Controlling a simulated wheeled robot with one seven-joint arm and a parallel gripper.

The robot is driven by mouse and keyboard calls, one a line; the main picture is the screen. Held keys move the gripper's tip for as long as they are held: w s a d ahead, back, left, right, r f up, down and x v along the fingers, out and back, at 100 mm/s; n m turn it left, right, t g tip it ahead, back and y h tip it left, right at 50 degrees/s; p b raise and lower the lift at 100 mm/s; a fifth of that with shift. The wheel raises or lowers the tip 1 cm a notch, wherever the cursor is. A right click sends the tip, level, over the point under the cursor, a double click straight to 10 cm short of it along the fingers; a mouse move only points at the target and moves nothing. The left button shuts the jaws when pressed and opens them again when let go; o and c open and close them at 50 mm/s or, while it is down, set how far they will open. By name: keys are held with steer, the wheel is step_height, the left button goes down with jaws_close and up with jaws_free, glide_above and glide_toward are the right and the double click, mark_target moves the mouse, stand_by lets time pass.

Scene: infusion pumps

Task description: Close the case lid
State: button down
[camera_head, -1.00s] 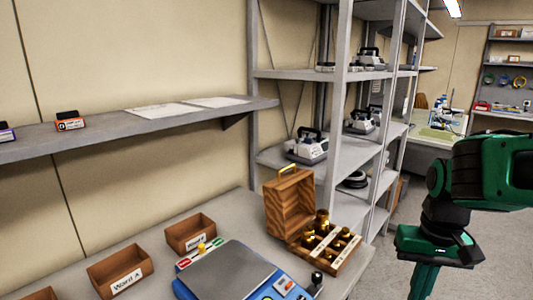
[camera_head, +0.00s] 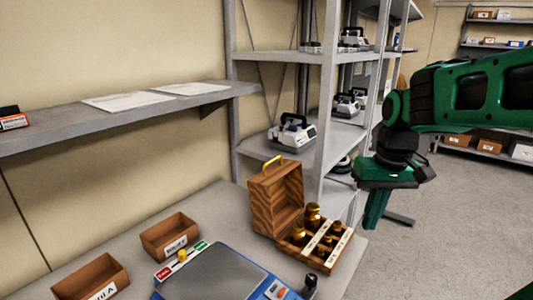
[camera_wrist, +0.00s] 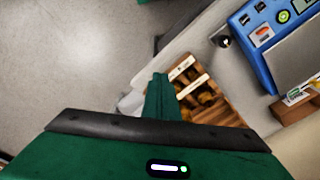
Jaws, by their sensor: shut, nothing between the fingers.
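A wooden case (camera_head: 312,246) stands on the counter with its lid (camera_head: 277,198) open and upright at its back left. The lid has a yellow handle (camera_head: 271,160) on top. Brass weights (camera_head: 313,214) stand in the case, between pale labelled strips. In the wrist view the case (camera_wrist: 228,112) is partly hidden behind my gripper. My gripper (camera_head: 374,222) is green, shut and empty. It points down, to the right of the case in the head view and apart from it.
A blue scale (camera_head: 222,275) sits left of the case. Two brown bins (camera_head: 170,236) are farther left. A grey shelf rack (camera_head: 335,150) with pumps stands behind the case. A wall shelf (camera_head: 130,118) is at the left. Open floor (camera_head: 450,220) lies right.

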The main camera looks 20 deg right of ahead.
steer(key=w+a+r+n+t+y, duration=0.1)
steer(key=w+a+r+n, duration=0.2)
steer(key=w+a+r, duration=0.45)
steer(key=w+a+r+n+t, duration=0.1)
steer(key=w+a+r+n, duration=0.25)
steer(key=w, duration=0.65)
steer(key=w+a+r+n+t+y, duration=0.1)
steer(key=w+a+r+n, duration=0.4)
steer(key=w, duration=0.4)
steer(key=m, duration=0.1)
glide_above(269, 170)
steer(key=shift+f, duration=4.3)
